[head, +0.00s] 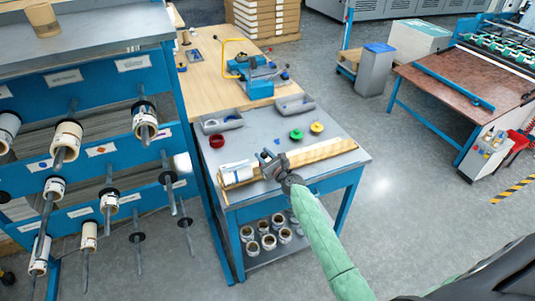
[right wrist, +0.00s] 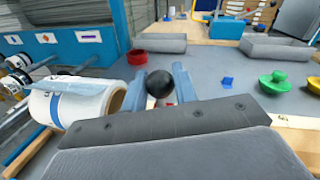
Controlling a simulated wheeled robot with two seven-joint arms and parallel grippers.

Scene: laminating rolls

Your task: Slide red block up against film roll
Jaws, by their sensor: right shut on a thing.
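The white film roll (head: 237,175) lies at the front left of the grey work table. It also shows at the left of the right wrist view (right wrist: 82,102). My right gripper (head: 268,160) is just right of the roll. In the right wrist view its two fingers (right wrist: 160,88) are closed around a black ball knob (right wrist: 160,84). A little red shows just below the knob, which looks like the red block (right wrist: 171,101); the rest is hidden by the gripper. Whether the block touches the roll cannot be told. My left gripper is not in view.
A wooden strip (head: 322,151) lies along the table front, right of the gripper. A red ring (head: 217,141), green knob (head: 296,134), yellow knob (head: 316,128) and grey trays (head: 222,122) stand behind. A blue rack (head: 90,85) with rolls on rods stands at the left.

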